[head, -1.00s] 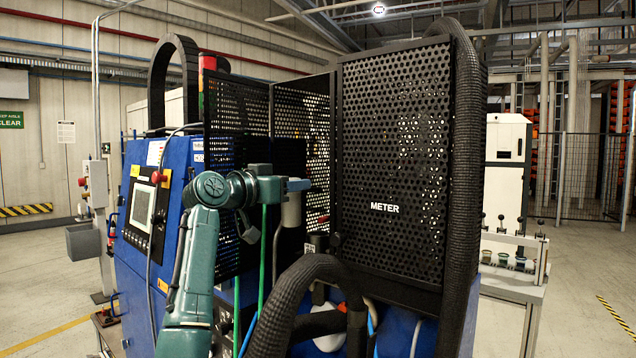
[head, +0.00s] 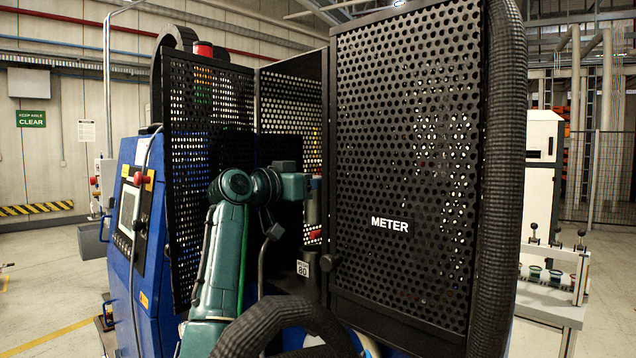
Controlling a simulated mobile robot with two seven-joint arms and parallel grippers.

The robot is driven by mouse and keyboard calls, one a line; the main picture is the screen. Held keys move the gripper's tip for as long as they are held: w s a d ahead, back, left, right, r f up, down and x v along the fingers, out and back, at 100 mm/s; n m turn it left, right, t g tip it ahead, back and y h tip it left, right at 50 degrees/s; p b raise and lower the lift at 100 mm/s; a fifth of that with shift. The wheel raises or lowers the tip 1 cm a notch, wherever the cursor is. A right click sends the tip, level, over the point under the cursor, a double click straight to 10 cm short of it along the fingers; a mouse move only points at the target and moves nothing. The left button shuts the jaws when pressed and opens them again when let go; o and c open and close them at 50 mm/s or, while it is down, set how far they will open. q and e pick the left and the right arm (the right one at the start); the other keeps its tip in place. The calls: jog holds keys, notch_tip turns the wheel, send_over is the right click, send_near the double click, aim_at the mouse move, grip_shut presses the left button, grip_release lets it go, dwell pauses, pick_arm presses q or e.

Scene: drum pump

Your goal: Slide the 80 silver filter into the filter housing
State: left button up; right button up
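The teal arm of my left gripper reaches up in front of the blue machine, between the open mesh guards. My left gripper (head: 314,184) is at its end, by the edge of the METER door; its fingers are too small and too covered to read. A short grey cylinder (head: 312,208) stands just below it; I cannot tell whether it is the silver filter or part of the machine, or whether the gripper touches it. A small tag marked 80 (head: 302,270) is lower down on the machine. I cannot clearly make out the filter housing. My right gripper is not in view.
The black perforated METER door (head: 405,160) stands close on the right. Another mesh panel (head: 210,130) is on the left. A thick black hose (head: 285,315) arches low in front. A control screen (head: 128,208) is at the left, and a bench with small cups (head: 550,275) at the right.

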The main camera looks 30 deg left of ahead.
aim_at(307, 208)
pick_arm(q)
jog(key=shift+s+f+b, duration=0.1)
jog(key=shift+f+b, duration=0.35)
jog(key=shift+f, duration=0.45)
jog(key=shift+f+b, duration=0.5)
jog(key=shift+b, duration=0.15)
jog(key=shift+f+b, duration=0.65)
jog(key=shift+f, duration=0.1)
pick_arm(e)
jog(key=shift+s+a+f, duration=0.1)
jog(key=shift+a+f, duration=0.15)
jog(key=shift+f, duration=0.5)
pick_arm(q)
jog(key=shift+f, duration=0.1)
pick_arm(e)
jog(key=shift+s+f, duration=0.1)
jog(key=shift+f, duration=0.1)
pick_arm(q)
jog(key=shift+f+p, duration=0.2)
jog(key=shift+p, duration=0.3)
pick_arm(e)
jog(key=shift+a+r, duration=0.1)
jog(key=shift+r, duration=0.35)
pick_arm(q)
jog(key=shift+f, duration=0.1)
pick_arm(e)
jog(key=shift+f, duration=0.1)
